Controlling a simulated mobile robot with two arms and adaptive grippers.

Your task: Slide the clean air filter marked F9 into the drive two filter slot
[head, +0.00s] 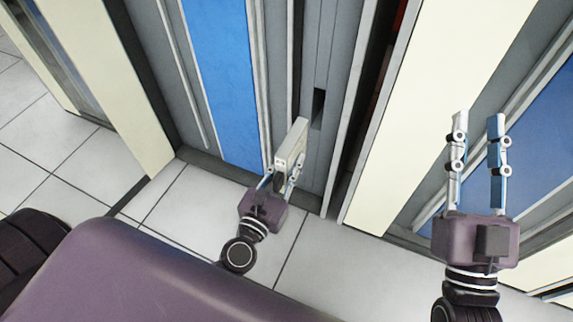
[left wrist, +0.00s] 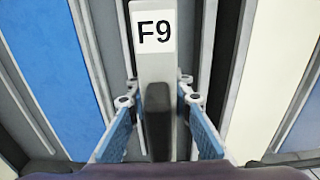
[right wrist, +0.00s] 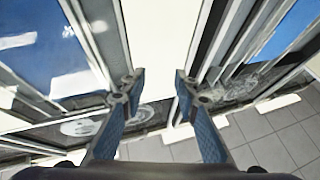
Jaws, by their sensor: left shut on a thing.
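The clean air filter (head: 293,143) is a slim grey-white block held upright by my left gripper (head: 281,178). In the left wrist view the filter (left wrist: 155,70) shows a white label reading F9, with a dark strip below it, between the two blue-padded fingers of my left gripper (left wrist: 158,98). In the head view a narrow dark slot (head: 318,108) opens in the grey cabinet front, just beyond and right of the filter; I cannot tell if it is the drive two slot. The filter appears apart from it. My right gripper (head: 478,125) is open and empty; it also shows in the right wrist view (right wrist: 158,85).
A blue panel (head: 222,75) and grey panels of the cabinet stand left of the filter. A cream panel (head: 450,60) stands to the right, with a dark gap beside it. Pale floor tiles (head: 190,215) lie below.

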